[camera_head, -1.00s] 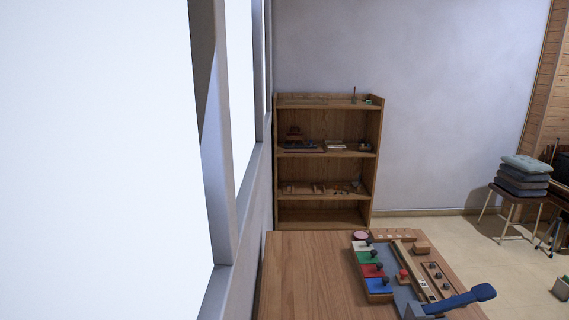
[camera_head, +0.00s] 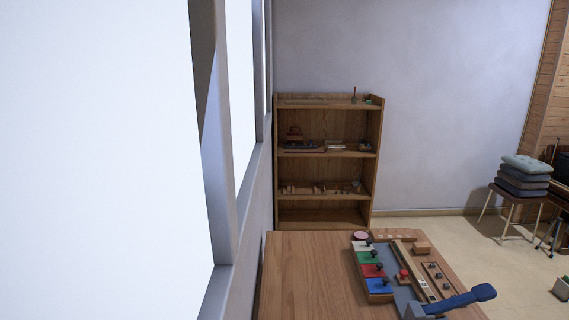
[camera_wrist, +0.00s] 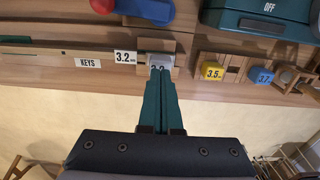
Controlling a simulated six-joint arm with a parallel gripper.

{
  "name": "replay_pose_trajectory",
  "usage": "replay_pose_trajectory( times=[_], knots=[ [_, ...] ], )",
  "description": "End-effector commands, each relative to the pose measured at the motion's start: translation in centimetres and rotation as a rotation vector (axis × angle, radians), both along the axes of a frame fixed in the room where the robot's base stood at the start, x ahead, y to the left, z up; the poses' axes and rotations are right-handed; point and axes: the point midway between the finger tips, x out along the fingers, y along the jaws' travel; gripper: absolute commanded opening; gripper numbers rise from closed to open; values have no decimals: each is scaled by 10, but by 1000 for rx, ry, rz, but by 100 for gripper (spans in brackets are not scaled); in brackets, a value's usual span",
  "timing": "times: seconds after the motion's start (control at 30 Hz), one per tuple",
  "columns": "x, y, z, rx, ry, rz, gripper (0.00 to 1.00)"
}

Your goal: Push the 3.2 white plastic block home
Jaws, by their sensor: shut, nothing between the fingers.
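The white block (camera_wrist: 157,60), marked with a partly hidden 3.2, sits in a wooden fitting at the top middle of the wrist view, beside the 3.2 label (camera_wrist: 125,57). My gripper (camera_wrist: 158,74) is shut and empty. Its teal fingertips overlap the block's near face and hide the lower part of its number. I cannot tell whether they touch it or how deep the block sits. I cannot make out the block or my gripper in the head view.
Right of the white block are a yellow 3.5 block (camera_wrist: 212,71) and a blue 3.7 block (camera_wrist: 262,76). A teal box marked OFF (camera_wrist: 268,10) stands behind. A KEYS label (camera_wrist: 88,62) lies left. In the head view, a blue lever (camera_head: 470,298) crosses the wooden table (camera_head: 310,270).

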Motion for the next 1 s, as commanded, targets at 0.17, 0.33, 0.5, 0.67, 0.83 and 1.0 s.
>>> replay_pose_trajectory(
  times=[0.17,0.33,0.5,0.67,0.83,1.0],
  knots=[
    [0,0,-3,0,0,0,0],
    [0,0,-5,-1,0,0,0],
    [0,0,-8,0,0,0,0],
    [0,0,-10,0,0,0,0],
    [0,0,-13,1,0,0,0],
    [0,0,-16,0,0,0,0]
  ],
)
